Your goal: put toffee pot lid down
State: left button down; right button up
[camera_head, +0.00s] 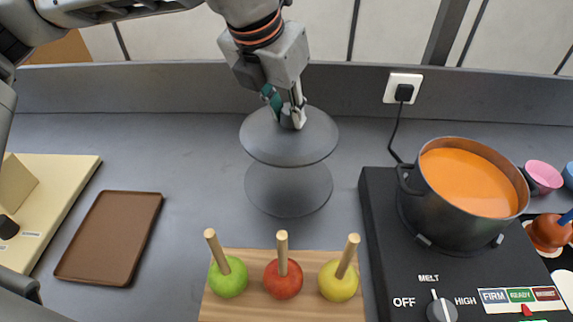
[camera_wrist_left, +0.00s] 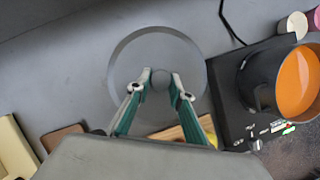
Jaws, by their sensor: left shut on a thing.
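The toffee pot lid (camera_head: 265,145) is a grey disc with a knob on top. My left gripper (camera_head: 288,118) is shut on the knob from above, and the lid looks roughly level. A round grey patch, perhaps its shadow, shows on the counter below it; the gap is hard to judge. In the left wrist view the lid (camera_wrist_left: 135,60) lies beyond the fingertips (camera_wrist_left: 161,80). The toffee pot (camera_head: 440,210) stands uncovered on the black stove, full of orange toffee. My right gripper is in neither view.
Three apples on sticks, green (camera_head: 228,278), red (camera_head: 283,279) and yellow (camera_head: 338,281), stand on a wooden board (camera_head: 258,260). A brown tray (camera_head: 108,240) lies at left. A black cable runs from a wall socket (camera_head: 403,88). The grey counter (camera_head: 195,150) left of the lid is clear.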

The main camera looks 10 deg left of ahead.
aim_at(274, 140)
pick_arm(q)
notch_tip(274, 140, down, 13)
jog(key=shift+b, duration=0.55)
jog(key=shift+f, duration=0.15)
jog(key=c, duration=2)
grip_release()
jog(key=shift+o, duration=1.1)
jog(key=shift+r, duration=0.45)
jog(key=p+v, duration=0.1)
jog(key=v, duration=1)
jog(key=shift+s+a+r, duration=0.1)
jog(key=shift+s+r, duration=0.05)
jog(key=shift+s, duration=0.1)
